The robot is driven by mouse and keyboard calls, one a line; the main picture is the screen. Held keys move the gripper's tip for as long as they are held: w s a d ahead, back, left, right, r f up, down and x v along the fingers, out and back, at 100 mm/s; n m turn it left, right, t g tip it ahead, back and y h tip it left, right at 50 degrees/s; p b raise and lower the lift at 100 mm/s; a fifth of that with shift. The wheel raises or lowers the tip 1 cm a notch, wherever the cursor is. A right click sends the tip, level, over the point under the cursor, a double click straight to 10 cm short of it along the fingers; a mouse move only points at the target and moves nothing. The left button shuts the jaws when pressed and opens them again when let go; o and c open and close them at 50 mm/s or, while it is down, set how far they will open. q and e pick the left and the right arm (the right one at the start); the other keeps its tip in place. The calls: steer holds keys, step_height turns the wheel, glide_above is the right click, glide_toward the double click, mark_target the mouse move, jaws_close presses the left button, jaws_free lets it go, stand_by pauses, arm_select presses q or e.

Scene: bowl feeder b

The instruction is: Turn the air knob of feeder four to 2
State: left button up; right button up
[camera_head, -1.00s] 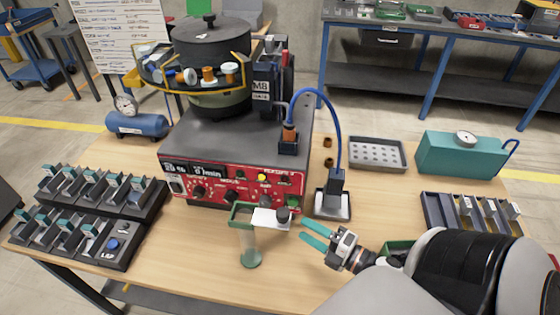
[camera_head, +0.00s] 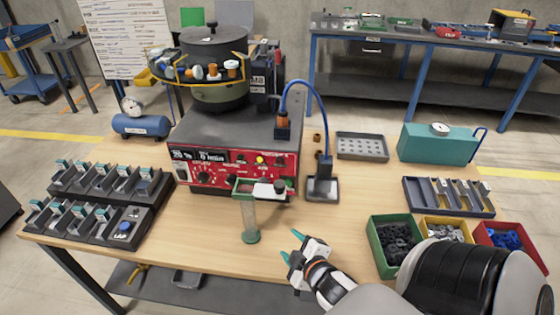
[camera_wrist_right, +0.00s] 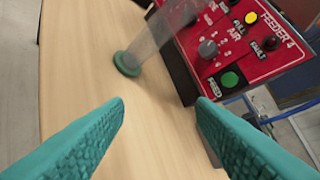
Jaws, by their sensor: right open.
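Feeder four (camera_head: 233,147) is a dark box with a bowl on top and a red front panel (camera_head: 238,172), standing on the table. In the right wrist view the panel reads "FEEDER 4". The air knob (camera_wrist_right: 208,48) is a grey round knob below the word AIR; its setting is too small to read. A clear tube with a green foot (camera_head: 251,236) and green top stands in front of the panel and hides part of it. My right gripper (camera_head: 293,246) is open and empty, low and right of the tube, apart from the panel. My left gripper is not in view.
Green, yellow and red bins (camera_head: 390,268) of parts stand near my right arm. A stand (camera_head: 322,188) with a blue hose is right of the feeder. Black racks (camera_head: 108,190) fill the left. The front middle of the table is clear.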

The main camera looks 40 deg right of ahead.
steer(key=s+a+f+m+g, duration=0.1)
steer(key=a, duration=0.1)
steer(key=s+a+f+m+g, duration=0.1)
steer(key=a+f+g, duration=0.1)
steer(key=s+a+f+m+g+y, duration=0.1)
steer(key=shift+s+a+f, duration=0.25)
steer(key=shift+a+f, duration=0.15)
steer(key=s+a+f+m+g+y, duration=0.1)
steer(key=s+a+f+g, duration=0.2)
steer(key=f, duration=0.3)
steer(key=shift+s+a+m+g+y, duration=0.2)
steer(key=shift+a+m+g+y, duration=0.15)
steer(key=shift+a, duration=0.5)
steer(key=shift+r, duration=0.15)
